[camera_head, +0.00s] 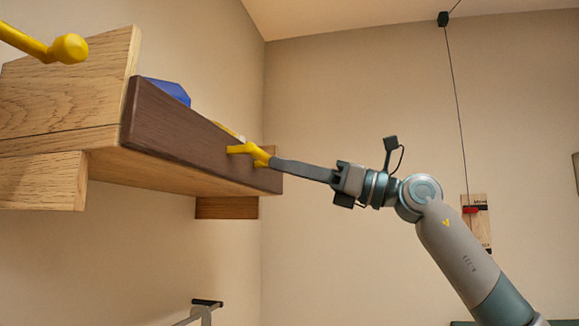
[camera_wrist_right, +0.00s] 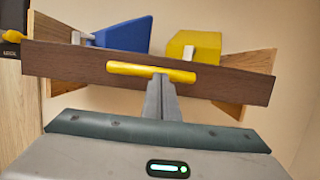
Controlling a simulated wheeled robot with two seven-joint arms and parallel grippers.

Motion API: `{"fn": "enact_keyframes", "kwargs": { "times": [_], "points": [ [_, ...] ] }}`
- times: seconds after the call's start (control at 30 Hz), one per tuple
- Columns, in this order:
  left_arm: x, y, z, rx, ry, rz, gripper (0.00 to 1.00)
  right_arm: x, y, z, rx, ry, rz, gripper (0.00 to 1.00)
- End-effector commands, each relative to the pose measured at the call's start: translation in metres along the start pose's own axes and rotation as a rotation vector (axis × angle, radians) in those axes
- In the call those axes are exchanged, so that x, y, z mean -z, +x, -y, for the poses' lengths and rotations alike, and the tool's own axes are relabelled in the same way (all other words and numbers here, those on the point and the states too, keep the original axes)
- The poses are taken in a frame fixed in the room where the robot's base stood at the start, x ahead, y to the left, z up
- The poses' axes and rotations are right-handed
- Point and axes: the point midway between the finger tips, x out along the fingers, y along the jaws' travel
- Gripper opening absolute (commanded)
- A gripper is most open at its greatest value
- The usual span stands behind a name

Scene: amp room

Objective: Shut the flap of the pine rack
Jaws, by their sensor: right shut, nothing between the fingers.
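The pine rack (camera_head: 70,100) is fixed high on the left wall. Its flap, a dark brown board (camera_head: 185,140), stands roughly upright along the rack's front edge; I cannot tell whether it is fully shut. The flap also shows in the right wrist view (camera_wrist_right: 65,62). A yellow bar handle (camera_head: 247,150) is on the flap's face. My right gripper (camera_head: 273,163) is shut and empty, its fingertips at the handle. In the right wrist view the fingers (camera_wrist_right: 160,82) end at the middle of the handle (camera_wrist_right: 125,69); contact is hard to tell. My left gripper is not in view.
A blue thing (camera_wrist_right: 122,36) and a yellow block (camera_wrist_right: 195,46) show above the flap, in the rack. A yellow knobbed bar (camera_head: 68,48) juts in at upper left. A hanging cord (camera_head: 456,90) runs down to a wall board (camera_head: 474,225). Below the rack is a grey rail (camera_head: 205,312).

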Motion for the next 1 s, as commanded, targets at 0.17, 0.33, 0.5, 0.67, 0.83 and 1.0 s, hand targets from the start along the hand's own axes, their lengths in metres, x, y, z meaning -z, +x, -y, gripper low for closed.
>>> {"fn": "enact_keyframes", "kwargs": {
  "times": [0.17, 0.33, 0.5, 0.67, 0.83, 1.0],
  "points": [
    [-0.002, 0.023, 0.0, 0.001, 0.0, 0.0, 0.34, 0.03, -0.021, 0.008, 0.003, 0.006, -0.004, 0.0],
    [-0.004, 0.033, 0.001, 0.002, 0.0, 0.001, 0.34, -0.002, -0.042, 0.007, 0.004, 0.002, -0.002, 0.0],
    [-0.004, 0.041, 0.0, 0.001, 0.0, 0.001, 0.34, -0.027, -0.062, 0.008, 0.004, 0.003, -0.004, 0.0],
    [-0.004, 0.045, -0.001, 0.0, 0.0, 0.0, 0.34, -0.043, -0.074, 0.008, 0.004, 0.004, -0.005, 0.0],
    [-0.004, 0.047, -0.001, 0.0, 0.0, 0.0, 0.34, -0.052, -0.081, 0.008, 0.002, 0.005, -0.006, 0.0],
    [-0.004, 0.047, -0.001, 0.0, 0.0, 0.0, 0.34, -0.053, -0.082, 0.008, 0.003, 0.006, -0.006, 0.0]
  ]
}}
